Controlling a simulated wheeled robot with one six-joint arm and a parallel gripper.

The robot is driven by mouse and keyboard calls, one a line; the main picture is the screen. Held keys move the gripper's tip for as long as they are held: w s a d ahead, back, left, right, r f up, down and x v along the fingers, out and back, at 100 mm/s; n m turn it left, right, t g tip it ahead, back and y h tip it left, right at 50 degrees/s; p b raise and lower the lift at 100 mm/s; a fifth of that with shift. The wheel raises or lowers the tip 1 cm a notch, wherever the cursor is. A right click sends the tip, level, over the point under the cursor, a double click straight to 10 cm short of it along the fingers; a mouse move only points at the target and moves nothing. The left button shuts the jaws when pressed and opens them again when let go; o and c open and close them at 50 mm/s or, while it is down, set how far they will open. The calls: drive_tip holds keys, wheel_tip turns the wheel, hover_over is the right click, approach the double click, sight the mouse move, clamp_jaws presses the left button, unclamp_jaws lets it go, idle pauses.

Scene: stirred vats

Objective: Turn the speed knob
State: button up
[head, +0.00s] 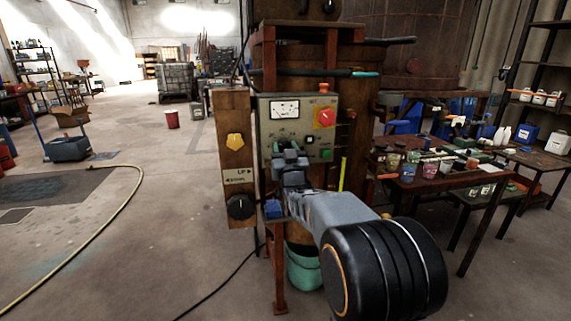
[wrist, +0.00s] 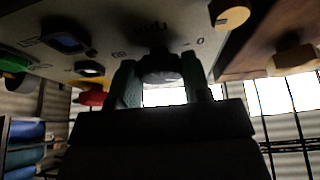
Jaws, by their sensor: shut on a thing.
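The grey-green control panel (head: 268,133) faces me on the stand, with a dial gauge (head: 285,109) at its top. My gripper (head: 290,153) is at the panel's lower left and hides the knob there in the head view. In the wrist view a dark round knob (wrist: 160,66) stands out from the panel face, under upside-down lettering that I cannot read surely. The two fingers of my gripper (wrist: 161,84) lie on either side of this knob and are shut on it. The knob's pointer cannot be made out.
A red knob (head: 325,118) on a yellow plate and a green button (head: 326,154) are right of my gripper. A cluttered table (head: 450,180) stands at right. Floor at left is open, with a hose.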

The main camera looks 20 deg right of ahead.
drive_tip(key=shift+a+f+m+g+h+b, duration=0.1)
drive_tip(key=shift+m+g+h+b, duration=0.2)
drive_tip(key=shift+m+h+b, duration=1)
drive_tip(key=shift+m+y, duration=0.3)
drive_tip(key=shift+m, duration=0.2)
drive_tip(key=o, duration=0.9)
drive_tip(key=shift+o, duration=0.2)
drive_tip(key=b+v, duration=0.1)
drive_tip(key=v, duration=1.2)
drive_tip(key=shift+s, duration=0.35)
drive_tip(key=shift+a, duration=0.1)
